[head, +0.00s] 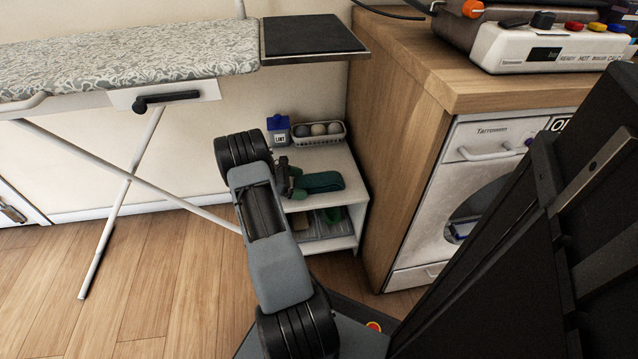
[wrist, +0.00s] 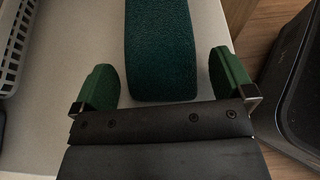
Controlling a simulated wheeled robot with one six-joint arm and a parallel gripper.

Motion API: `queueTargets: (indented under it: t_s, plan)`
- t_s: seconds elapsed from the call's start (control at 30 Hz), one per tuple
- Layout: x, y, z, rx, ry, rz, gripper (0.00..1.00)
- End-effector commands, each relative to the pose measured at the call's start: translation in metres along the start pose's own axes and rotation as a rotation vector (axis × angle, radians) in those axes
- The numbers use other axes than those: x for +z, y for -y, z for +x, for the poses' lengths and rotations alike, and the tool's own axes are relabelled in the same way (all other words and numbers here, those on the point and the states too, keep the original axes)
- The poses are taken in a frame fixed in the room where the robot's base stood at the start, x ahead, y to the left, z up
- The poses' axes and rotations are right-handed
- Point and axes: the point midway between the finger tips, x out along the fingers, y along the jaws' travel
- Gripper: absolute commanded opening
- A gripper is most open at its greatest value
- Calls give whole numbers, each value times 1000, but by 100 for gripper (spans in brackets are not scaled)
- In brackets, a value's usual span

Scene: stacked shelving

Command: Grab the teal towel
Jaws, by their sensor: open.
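The teal towel (head: 320,181) lies folded flat on the top of a small white shelf unit. In the wrist view the towel (wrist: 160,50) is a dark green-teal strip running from the top edge down to my gripper. My gripper (wrist: 163,85) is open, with one green fingertip on each side of the towel's near end and a gap on both sides. In the head view my gripper (head: 290,180) is just left of the towel, partly hidden by my arm.
A blue-and-white box (head: 278,130) and a white basket (head: 318,134) of balls stand behind on the shelf unit (head: 345,165). A wooden cabinet (head: 400,150) with a washer is close on the right. An ironing board (head: 120,70) extends left. Items sit on the lower shelf.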

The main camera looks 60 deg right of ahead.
Motion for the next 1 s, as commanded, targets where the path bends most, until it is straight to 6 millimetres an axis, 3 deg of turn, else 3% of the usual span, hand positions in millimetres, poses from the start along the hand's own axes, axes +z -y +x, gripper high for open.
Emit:
queueTargets:
  t_s: [0.07,0.57,0.83,1.0]
  plan:
    - [0,0,0,0,0,0,100]
    - [0,0,-1,-1,0,0,53]
    - [2,0,-1,-1,0,0,53]
    - [13,0,-6,-1,0,0,53]
